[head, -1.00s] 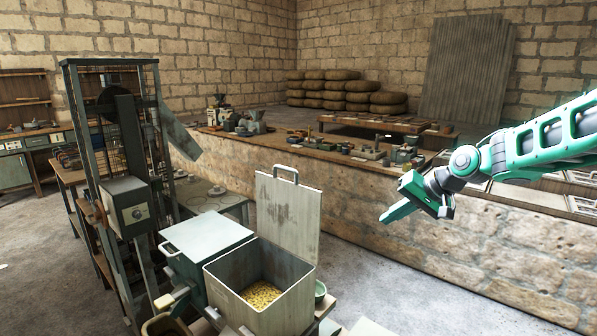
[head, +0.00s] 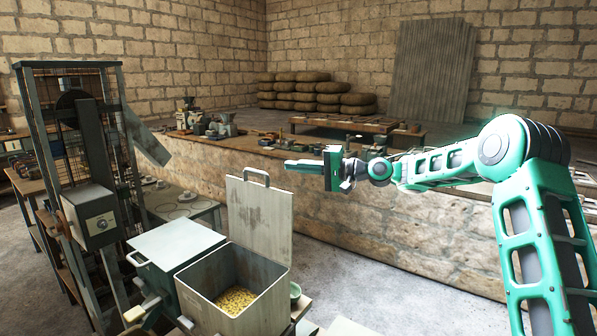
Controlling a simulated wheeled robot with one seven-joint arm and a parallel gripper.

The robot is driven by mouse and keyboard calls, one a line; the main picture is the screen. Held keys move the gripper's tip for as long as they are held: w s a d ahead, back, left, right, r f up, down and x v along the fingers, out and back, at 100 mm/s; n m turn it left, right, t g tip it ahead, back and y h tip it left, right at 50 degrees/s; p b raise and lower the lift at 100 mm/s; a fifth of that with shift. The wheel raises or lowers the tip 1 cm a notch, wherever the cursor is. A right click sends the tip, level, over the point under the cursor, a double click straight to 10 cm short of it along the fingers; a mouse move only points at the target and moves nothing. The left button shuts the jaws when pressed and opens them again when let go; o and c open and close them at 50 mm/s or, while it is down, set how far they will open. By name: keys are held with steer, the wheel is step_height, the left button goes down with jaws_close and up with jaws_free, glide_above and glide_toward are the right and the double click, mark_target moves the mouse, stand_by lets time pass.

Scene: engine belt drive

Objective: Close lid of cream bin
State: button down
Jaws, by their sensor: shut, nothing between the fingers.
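The cream bin (head: 262,308) stands low in the middle of the head view, with yellow grain-like contents (head: 236,300) inside. Its lid (head: 259,219) is open and upright at the bin's back edge, with a metal handle (head: 256,174) on top. My gripper (head: 287,164) is shut and empty. In the picture it is to the right of the handle and slightly above it, apart from the lid, its fingers pointing left.
A second bin with a closed pale green lid (head: 176,243) stands directly left. A tall belt-driven machine (head: 93,160) is at the left. A small green bowl (head: 295,291) sits right of the cream bin. A stone counter (head: 400,220) with tools runs behind.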

steer(key=a, duration=0.8)
steer(key=shift+s+f, duration=0.3)
steer(key=shift+f, duration=0.15)
